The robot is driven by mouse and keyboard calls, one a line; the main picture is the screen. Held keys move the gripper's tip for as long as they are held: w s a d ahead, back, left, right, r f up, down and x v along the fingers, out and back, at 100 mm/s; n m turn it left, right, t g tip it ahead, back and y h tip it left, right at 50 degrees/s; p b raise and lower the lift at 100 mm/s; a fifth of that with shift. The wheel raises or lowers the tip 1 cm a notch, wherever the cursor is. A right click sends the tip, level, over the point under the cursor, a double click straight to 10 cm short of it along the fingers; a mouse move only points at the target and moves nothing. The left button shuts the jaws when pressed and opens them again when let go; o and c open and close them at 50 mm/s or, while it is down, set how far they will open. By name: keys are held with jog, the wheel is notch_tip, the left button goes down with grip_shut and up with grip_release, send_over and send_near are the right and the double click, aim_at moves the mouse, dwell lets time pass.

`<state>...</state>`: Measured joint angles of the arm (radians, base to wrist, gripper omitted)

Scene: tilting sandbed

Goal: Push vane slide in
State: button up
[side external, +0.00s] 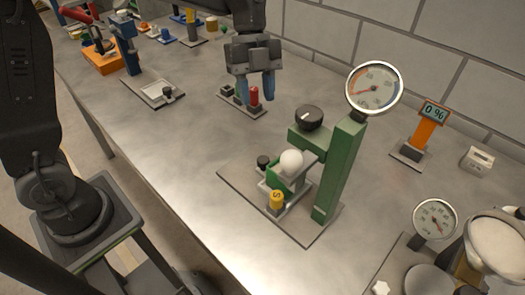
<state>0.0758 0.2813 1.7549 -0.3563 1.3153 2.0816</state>
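A small red post (254,95) on a dark base plate (258,112) shows between or just in front of the fingertips. I cannot tell whether they touch it. A short dark block (227,90) sits on the left of that plate. No part is clearly recognisable as the vane slide, and no sandbed is plain to see. Part of the small plate is hidden by the gripper.
A green stand (340,170) with a round gauge (374,88), black knob (309,117), white ball (291,161) and yellow cap (276,200) stands in front. An orange display post (427,128) is right. A flat plate (161,94) lies left. The front left table is clear.

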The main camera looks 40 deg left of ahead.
aim_at(263, 158)
jog(key=x, duration=1.3)
jog(key=shift+s+f, duration=0.15)
jog(key=shift+f, duration=0.2)
jog(key=shift+c, duration=0.4)
grip_shut()
